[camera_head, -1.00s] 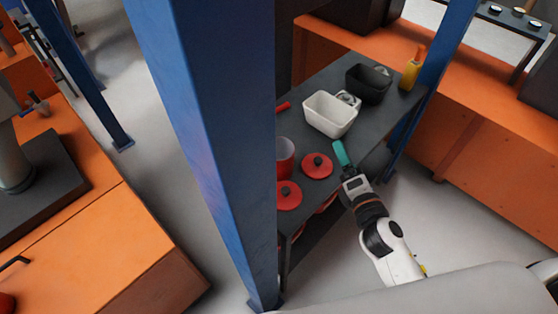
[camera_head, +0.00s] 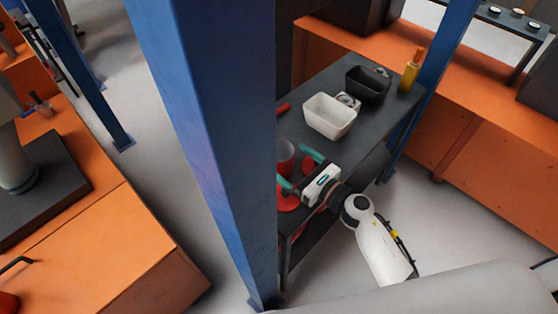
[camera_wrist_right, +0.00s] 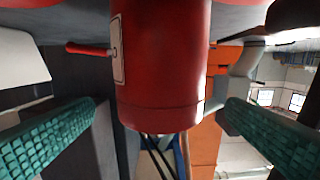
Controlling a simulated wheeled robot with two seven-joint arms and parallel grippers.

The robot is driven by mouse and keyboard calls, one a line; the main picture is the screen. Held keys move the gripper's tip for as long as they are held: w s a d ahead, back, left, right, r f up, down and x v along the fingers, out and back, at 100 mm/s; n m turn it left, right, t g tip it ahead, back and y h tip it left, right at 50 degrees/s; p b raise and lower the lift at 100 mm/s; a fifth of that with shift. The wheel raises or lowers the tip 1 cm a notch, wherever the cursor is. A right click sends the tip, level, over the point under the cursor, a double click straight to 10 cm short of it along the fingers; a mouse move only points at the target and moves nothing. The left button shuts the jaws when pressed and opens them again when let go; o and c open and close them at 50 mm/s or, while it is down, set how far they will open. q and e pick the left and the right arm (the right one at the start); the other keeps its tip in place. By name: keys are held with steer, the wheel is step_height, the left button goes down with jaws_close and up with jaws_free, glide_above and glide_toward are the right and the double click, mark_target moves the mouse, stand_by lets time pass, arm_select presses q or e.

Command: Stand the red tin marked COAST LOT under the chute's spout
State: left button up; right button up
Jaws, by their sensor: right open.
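A red tin (camera_head: 285,155) stands on the dark bench, partly hidden by the blue post in the head view. In the right wrist view the red tin (camera_wrist_right: 165,65) fills the upper middle. A pale label shows at its left side, with its words unreadable, so I cannot confirm COAST LOT. My right gripper (camera_head: 294,167) is open, its teal fingers pointing toward the tin. In the wrist view the fingers of the right gripper (camera_wrist_right: 163,108) lie to either side of the tin, with gaps. My left gripper is not in view. I cannot make out the chute's spout.
The blue post (camera_head: 205,120) stands close in front of the bench's left end. A white bin (camera_head: 329,116) and a black bin (camera_head: 368,84) sit farther back on the bench, with a yellow bottle (camera_head: 409,76).

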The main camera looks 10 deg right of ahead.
mark_target(279, 153)
steer(key=x, duration=0.5)
steer(key=shift+w, duration=0.1)
steer(key=c, duration=1.2)
